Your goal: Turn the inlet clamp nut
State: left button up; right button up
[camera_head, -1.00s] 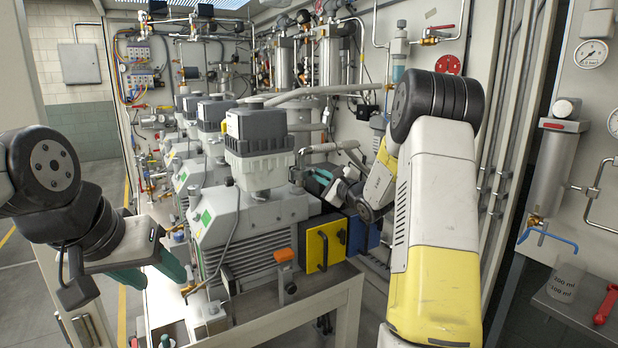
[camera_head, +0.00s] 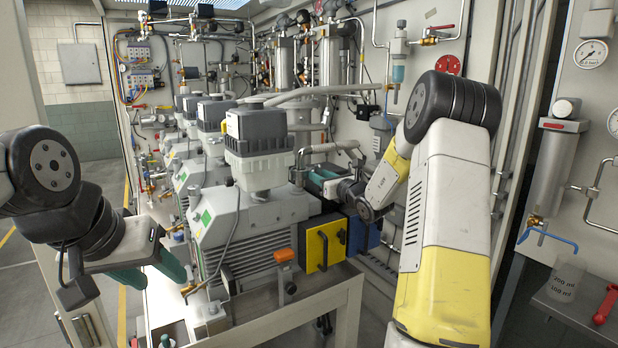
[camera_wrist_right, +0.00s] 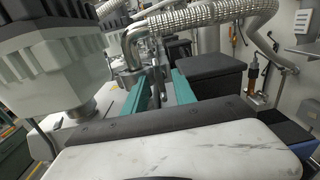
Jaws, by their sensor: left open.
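The pump (camera_head: 262,212) stands on the bench with a grey box-shaped unit (camera_head: 258,135) on top. A ribbed metal hose (camera_head: 330,147) bends down to the pump's inlet behind that unit. In the right wrist view the hose elbow (camera_wrist_right: 130,45) comes down near the fingers, with small metal clamp parts (camera_wrist_right: 157,84) between them. The clamp nut itself is too small to tell apart. My right gripper (camera_wrist_right: 164,84) is open, its teal fingers apart around these parts; contact cannot be told. It shows in the head view (camera_head: 310,176) beside the inlet. My left gripper (camera_head: 158,262) is open and empty, left of the pump.
More pumps (camera_head: 195,160) stand in a row behind. A yellow panel with a black handle (camera_head: 324,245) and an orange part (camera_head: 285,255) are at the pump's front.

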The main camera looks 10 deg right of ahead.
jog(key=shift+v, duration=1)
jog(key=v, duration=0.6)
dwell(0.4)
